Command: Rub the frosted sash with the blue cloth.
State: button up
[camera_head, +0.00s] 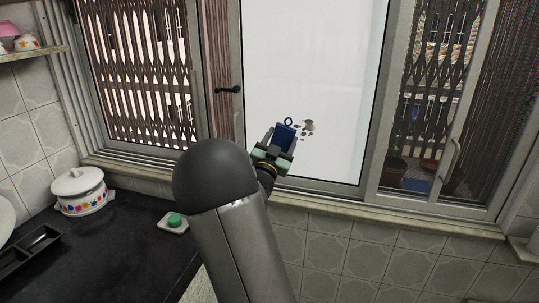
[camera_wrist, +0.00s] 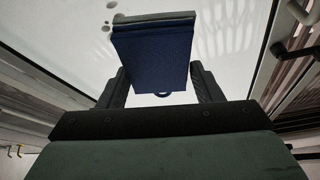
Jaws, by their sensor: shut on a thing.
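The frosted sash (camera_head: 310,60) is the white pane in the middle of the window in the head view. It also fills the upper part of the wrist view (camera_wrist: 215,65). Brown spots (camera_head: 306,128) mark its lower part. My gripper (camera_head: 278,147) is in front of the lower sash, just left of the spots. It is shut on the blue cloth (camera_head: 284,134), a folded block with a small loop. In the wrist view the blue cloth (camera_wrist: 152,55) sits between the fingers (camera_wrist: 160,85). I cannot tell whether the cloth touches the pane.
A dark counter (camera_head: 130,235) at lower left holds a white lidded pot (camera_head: 82,192) and a dish with a green sponge (camera_head: 174,221). A black tray (camera_head: 28,248) is at the left edge. A black handle (camera_head: 228,89) juts from the frame left of the sash.

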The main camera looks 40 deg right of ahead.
aim_at(315, 127)
jog(key=w+d+p, duration=0.1)
jog(key=d, duration=0.1)
jog(key=w+d, duration=0.2)
jog(key=shift+w+d+p, duration=0.2)
jog(key=shift+p, duration=0.2)
jog(key=shift+w+d+b, duration=0.6)
jog(key=shift+w+d, duration=0.05)
jog(key=shift+d, duration=0.1)
dwell(0.7)
jog(key=shift+s+f, duration=0.1)
jog(key=shift+s+d+f+b, duration=0.1)
jog(key=shift+s+d+b, duration=0.5)
jog(key=shift+s+b, duration=0.3)
jog(key=shift+s+d+b, duration=0.6)
jog(key=shift+s+b, duration=0.1)
jog(key=shift+b, duration=0.1)
jog(key=shift+s+d+b, duration=0.8)
jog(key=shift+s+b, duration=0.1)
jog(key=shift+b, duration=0.2)
jog(key=shift+s+d+b, duration=0.5)
jog(key=shift+s+b, duration=0.05)
jog(key=shift+b, duration=0.4)
